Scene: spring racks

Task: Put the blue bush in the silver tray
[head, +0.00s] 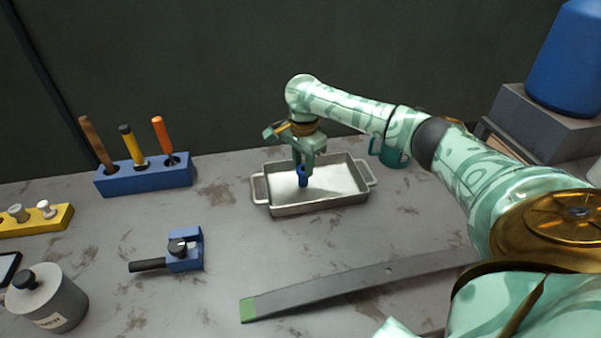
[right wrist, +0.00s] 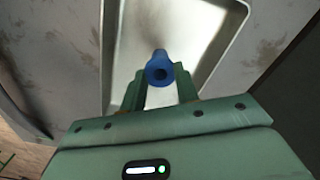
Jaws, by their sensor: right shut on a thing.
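The blue bush (head: 302,178) is a small hollow blue cylinder. My right gripper (head: 303,167) is shut on it and holds it over the inside of the silver tray (head: 340,200). In the right wrist view the blue bush (right wrist: 161,68) sits between the fingertips of the right gripper (right wrist: 160,85), with its open end facing the camera. The tray floor (right wrist: 140,30) shows behind it. I cannot tell whether the bush touches the tray floor. My left gripper does not show.
A teal mug (head: 390,155) stands right of the tray. A blue rack (head: 145,176) with several handled tools stands to the left. A blue clamp-like block (head: 186,250) and a long grey bar (head: 350,283) lie in front. A grey canister (head: 48,300) and yellow block (head: 40,221) are at far left.

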